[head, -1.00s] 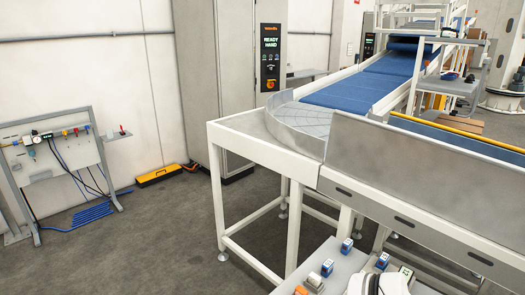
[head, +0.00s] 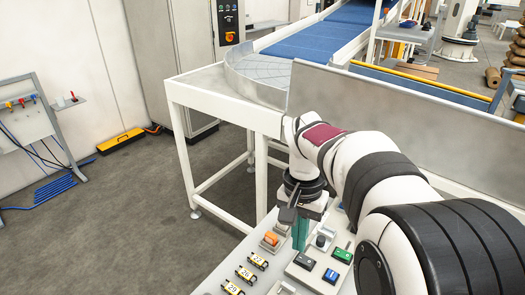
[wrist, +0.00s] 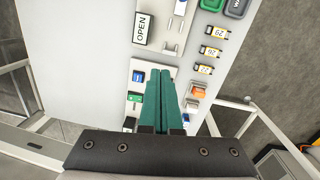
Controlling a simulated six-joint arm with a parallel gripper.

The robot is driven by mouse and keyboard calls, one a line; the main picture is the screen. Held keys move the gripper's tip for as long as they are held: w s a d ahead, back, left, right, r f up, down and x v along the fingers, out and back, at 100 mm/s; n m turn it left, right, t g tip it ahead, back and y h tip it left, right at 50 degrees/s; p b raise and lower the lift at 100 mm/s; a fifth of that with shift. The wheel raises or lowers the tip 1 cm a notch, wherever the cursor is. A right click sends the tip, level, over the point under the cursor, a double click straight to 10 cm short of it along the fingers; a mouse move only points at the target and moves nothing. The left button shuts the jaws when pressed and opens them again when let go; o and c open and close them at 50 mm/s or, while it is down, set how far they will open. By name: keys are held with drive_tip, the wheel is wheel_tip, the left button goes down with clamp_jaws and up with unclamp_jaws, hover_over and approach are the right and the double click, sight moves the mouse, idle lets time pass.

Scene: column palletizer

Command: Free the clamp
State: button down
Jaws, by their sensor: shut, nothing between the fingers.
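My gripper's green fingers are pressed together with nothing between them in the wrist view (wrist: 158,82). In the head view my gripper (head: 300,236) hangs over the pale control panel (head: 218,282), fingers pointing down. The panel carries an orange switch (head: 270,240), also in the wrist view (wrist: 199,91) just right of my fingers. A white "OPEN" label (wrist: 143,30) sits beyond the fingertips, with a small metal bracket (wrist: 171,50) beside it. A blue rocker (head: 331,275) and a green one (head: 343,255) are right of my gripper. I cannot tell which part is the clamp.
Yellow numbered tags (head: 258,261) line the panel's left side. The white conveyor frame (head: 185,93) and a grey metal side wall (head: 390,110) stand close behind my arm. A control cabinet (head: 228,30) is farther back. The floor left of the panel is clear.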

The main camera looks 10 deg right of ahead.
drive_tip(key=m+h, duration=0.1)
hover_over(309, 262)
drive_tip(key=w+a, duration=0.2)
wheel_tip(309, 262, down, 6)
drive_tip(key=f, duration=0.1)
drive_tip(key=shift+d+r, duration=0.1)
drive_tip(key=shift+r, duration=0.15)
drive_tip(key=f, duration=0.4)
drive_tip(key=s+d+f, duration=0.1)
drive_tip(key=f, duration=0.8)
drive_tip(key=shift+s+d+f, duration=0.25)
drive_tip(key=shift+s+f, duration=0.05)
drive_tip(key=shift+f, duration=0.1)
